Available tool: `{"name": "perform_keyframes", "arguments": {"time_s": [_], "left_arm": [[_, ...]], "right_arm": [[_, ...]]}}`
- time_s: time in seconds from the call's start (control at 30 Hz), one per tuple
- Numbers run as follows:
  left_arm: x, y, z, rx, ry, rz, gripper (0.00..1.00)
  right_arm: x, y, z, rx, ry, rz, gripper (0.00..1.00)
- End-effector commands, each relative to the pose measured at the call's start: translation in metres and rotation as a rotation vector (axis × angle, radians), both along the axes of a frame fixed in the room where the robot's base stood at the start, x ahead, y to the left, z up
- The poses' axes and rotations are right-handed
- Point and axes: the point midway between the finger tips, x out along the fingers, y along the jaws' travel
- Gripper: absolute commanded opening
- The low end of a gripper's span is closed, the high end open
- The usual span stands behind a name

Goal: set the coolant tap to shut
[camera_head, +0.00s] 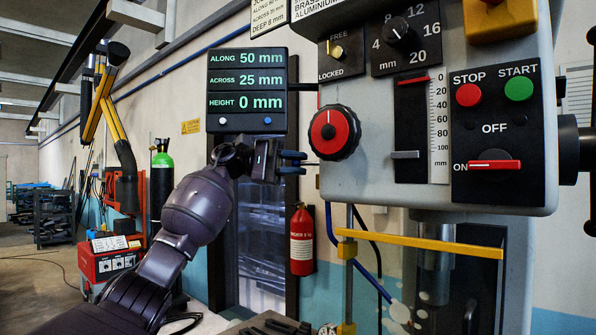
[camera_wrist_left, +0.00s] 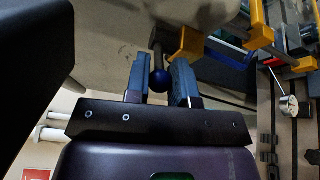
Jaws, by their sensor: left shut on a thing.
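A dark lever with a round blue knob (camera_wrist_left: 160,78) shows in the left wrist view; I take it for the coolant tap's handle. My left gripper (camera_wrist_left: 160,84) has one finger on each side of the knob and is shut on it. In the head view my left gripper (camera_head: 291,163) is beside the left edge of the grey machine head (camera_head: 365,170). A thin rod shows between the fingertips and the machine. The knob is hidden there by the fingers. I cannot read a tap position. My right gripper is not in view.
A display (camera_head: 247,90) hangs just above and behind the left gripper. A red round knob (camera_head: 334,132) and a stop/start panel (camera_head: 497,135) are on the machine head. A yellow bar (camera_head: 420,241) and a blue hose (camera_head: 367,275) are below. A fire extinguisher (camera_head: 302,240) stands behind.

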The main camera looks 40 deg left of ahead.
Motion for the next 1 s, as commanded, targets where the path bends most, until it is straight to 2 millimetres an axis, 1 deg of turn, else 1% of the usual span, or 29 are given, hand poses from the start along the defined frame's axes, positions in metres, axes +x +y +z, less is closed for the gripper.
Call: {"name": "perform_keyframes", "arguments": {"time_s": [0.03,0.23,0.77,0.8,0.93,0.97,1.0], "left_arm": [[0.0032,0.0005,-0.0028,-0.001,0.005,-0.018,0.0],[0.0055,0.0015,-0.0016,0.0,0.004,-0.071,0.0],[0.0062,0.0018,-0.001,0.001,0.003,-0.091,0.0],[0.0061,0.0018,-0.001,0.001,0.003,-0.091,0.24],[0.0061,0.0018,-0.0009,0.001,0.003,-0.091,0.44],[0.006,0.0018,-0.0007,0.001,0.003,-0.091,0.48],[0.006,0.0019,-0.0006,0.001,0.003,-0.091,0.48]], "right_arm": [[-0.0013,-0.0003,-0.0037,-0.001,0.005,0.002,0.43],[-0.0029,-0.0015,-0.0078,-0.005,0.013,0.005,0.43],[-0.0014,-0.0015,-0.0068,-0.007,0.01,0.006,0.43],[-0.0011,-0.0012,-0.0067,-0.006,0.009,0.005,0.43],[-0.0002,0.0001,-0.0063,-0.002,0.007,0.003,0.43],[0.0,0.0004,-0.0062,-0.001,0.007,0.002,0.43],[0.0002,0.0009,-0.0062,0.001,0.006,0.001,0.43]]}}
